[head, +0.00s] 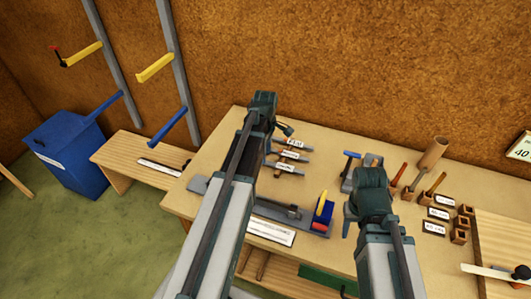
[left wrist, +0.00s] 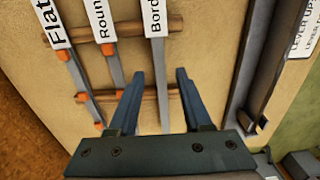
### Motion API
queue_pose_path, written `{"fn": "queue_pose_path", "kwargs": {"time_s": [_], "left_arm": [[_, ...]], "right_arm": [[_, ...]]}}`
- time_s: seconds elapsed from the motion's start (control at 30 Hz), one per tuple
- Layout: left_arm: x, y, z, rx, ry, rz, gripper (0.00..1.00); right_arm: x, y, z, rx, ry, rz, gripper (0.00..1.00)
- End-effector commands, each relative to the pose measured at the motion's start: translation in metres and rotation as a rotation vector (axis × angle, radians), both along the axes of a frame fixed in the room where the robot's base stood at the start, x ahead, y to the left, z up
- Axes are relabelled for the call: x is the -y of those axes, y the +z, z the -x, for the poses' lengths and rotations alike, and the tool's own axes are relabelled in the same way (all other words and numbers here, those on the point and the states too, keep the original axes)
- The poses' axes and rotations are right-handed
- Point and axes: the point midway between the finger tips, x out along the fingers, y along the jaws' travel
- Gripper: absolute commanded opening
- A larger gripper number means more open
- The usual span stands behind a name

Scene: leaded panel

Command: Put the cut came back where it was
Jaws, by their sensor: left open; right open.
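Three tagged grey came strips lie across a wooden rack on the bench. In the left wrist view their tags read Flat (left wrist: 50,20), Round (left wrist: 100,20) and one beginning "Bord" (left wrist: 154,18). The Flat and Round strips have orange bands; the Bord strip (left wrist: 163,85) shows plain grey. I cannot tell which is the cut came. My left gripper (left wrist: 157,80) is open, its fingers on either side of the Bord strip in that view; contact is not clear. In the head view my left gripper (head: 284,129) is by the rack. My right gripper (head: 369,164) is open, above the bench's right part.
A long grey tool (head: 275,208) with a blue block and yellow lever lies along the front, beside a white card (head: 270,231). Wooden holders with tools (head: 415,188) stand right. A blue bin (head: 68,150) and low bench (head: 125,155) are at left.

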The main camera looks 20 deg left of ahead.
Motion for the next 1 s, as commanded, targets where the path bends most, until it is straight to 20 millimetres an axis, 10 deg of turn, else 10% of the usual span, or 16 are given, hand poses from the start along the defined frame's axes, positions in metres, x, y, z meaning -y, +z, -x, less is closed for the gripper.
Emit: {"fn": "queue_pose_path", "kwargs": {"time_s": [0.5, 1.0], "left_arm": [[0.0, 0.085, 0.0, 0.0, 0.0, 0.0, 0.49], [0.0, 0.097, 0.0, 0.0, 0.0, 0.0, 0.49]], "right_arm": [[0.0, 0.085, 0.0, 0.0, 0.002, 0.0, 0.47], [0.0, 0.097, 0.0, 0.0, 0.003, 0.0, 0.47]]}}
